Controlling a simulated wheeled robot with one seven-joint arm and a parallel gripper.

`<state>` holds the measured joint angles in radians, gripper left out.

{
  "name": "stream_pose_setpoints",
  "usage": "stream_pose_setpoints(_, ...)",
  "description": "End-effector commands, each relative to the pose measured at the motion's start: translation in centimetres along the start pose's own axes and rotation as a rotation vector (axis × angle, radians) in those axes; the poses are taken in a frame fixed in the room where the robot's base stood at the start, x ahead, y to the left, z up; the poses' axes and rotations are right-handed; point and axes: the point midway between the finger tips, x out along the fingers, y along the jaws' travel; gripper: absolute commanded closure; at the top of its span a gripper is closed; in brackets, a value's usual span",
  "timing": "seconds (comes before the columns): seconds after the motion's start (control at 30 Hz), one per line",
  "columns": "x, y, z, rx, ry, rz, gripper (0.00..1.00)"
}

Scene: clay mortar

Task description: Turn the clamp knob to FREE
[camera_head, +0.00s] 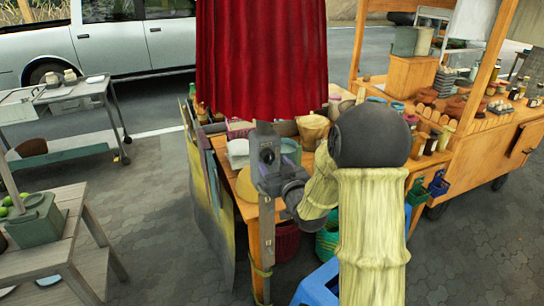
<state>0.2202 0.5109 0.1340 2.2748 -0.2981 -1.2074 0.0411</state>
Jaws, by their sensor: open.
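A closed red parasol (262,60) hangs over a grey upright metal post or bracket (266,225) at the front corner of a wooden stall. A dark round part, apparently the clamp knob (268,155), sits on the upper part of this bracket. No FREE marking is readable, and I cannot tell the knob's setting. My gripper (284,186) is open, close to the bracket and just below and right of the knob. The fingers are small and dark against the bracket, so I cannot tell whether they touch it. My sleeved arm covers part of the stall behind.
Behind is a wooden stall counter (222,150) with pots and baskets. A blue stool (318,286) stands low beside my arm. Another wooden cart (470,150) with jars is at right. A grey wooden table (60,235) is at left, with open paving between it and the stall.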

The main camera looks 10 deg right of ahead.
Motion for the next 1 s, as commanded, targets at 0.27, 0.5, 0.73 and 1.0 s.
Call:
stream_pose_setpoints(0.27, 2.9, -0.1, 0.0, 0.0, 0.0, -0.002, 0.42)
stream_pose_setpoints(0.5, 3.0, -0.1, 0.0, 0.0, 0.0, -0.001, 0.42)
stream_pose_setpoints(0.73, 3.0, -0.1, 0.0, 0.0, 0.0, -0.001, 0.8)
stream_pose_setpoints(1.0, 3.0, 0.0, 0.0, 0.009, 0.0, -0.001, 0.86)
